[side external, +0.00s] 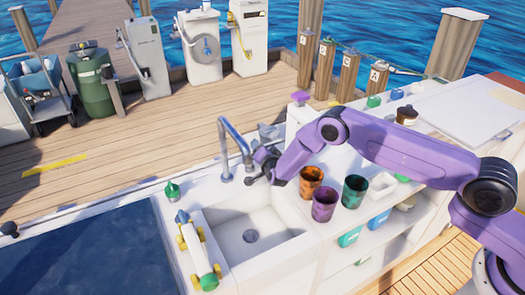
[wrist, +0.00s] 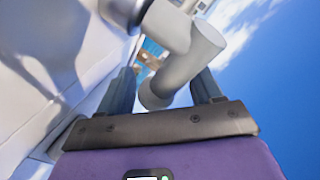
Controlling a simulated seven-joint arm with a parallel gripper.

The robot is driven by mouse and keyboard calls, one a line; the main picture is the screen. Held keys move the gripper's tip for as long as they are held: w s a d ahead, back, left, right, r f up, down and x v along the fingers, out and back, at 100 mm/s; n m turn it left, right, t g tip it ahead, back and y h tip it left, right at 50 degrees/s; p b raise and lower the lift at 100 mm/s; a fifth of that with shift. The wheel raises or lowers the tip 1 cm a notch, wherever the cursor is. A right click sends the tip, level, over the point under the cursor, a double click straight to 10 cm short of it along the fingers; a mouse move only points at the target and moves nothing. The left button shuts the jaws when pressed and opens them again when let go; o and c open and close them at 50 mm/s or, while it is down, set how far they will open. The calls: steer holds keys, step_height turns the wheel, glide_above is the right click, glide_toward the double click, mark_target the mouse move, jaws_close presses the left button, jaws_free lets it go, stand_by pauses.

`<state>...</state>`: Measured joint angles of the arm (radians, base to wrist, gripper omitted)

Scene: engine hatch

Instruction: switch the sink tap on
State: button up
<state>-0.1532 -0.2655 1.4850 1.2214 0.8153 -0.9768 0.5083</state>
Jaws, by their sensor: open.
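The grey metal sink tap (side external: 228,150) stands at the back edge of the white sink (side external: 236,246), its spout arching over the basin. My gripper (side external: 259,160) is at the right of the spout, very close to it. In the wrist view my gripper (wrist: 165,86) is open, with one dark finger on each side. A thick, grey, rounded metal part of the tap (wrist: 190,62) reaches down between the fingers. I cannot tell whether either finger touches it. The tap's lever is not clearly distinguishable, and no water shows in the basin.
An orange cup (side external: 311,180), a purple cup (side external: 325,205) and a green cup (side external: 355,190) stand right of the sink, below my arm.

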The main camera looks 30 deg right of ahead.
steer(key=shift+c, duration=0.3)
jaws_close()
steer(key=shift+f, duration=0.1)
steer(key=shift+s+h, duration=0.1)
steer(key=shift+h, duration=0.2)
steer(key=s+m+g+h, duration=0.1)
steer(key=h, duration=0.1)
steer(key=s+m+g+h, duration=0.1)
steer(key=m, duration=0.1)
steer(key=m+g+h, duration=0.1)
steer(key=m+h, duration=0.1)
steer(key=shift+s+f+h, duration=0.15)
steer(key=shift+s+h, duration=0.15)
steer(key=shift+s, duration=0.1)
steer(key=shift+s+m+g+h, duration=0.45)
steer(key=shift+m+g+h, duration=0.3)
steer(key=shift+m, duration=0.25)
steer(key=shift+s+a+m+g, duration=0.1)
steer(key=shift+s+m+g, duration=0.1)
steer(key=shift+m+g, duration=0.15)
steer(key=shift+o, duration=0.3)
jaws_free()
steer(key=shift+w, duration=0.1)
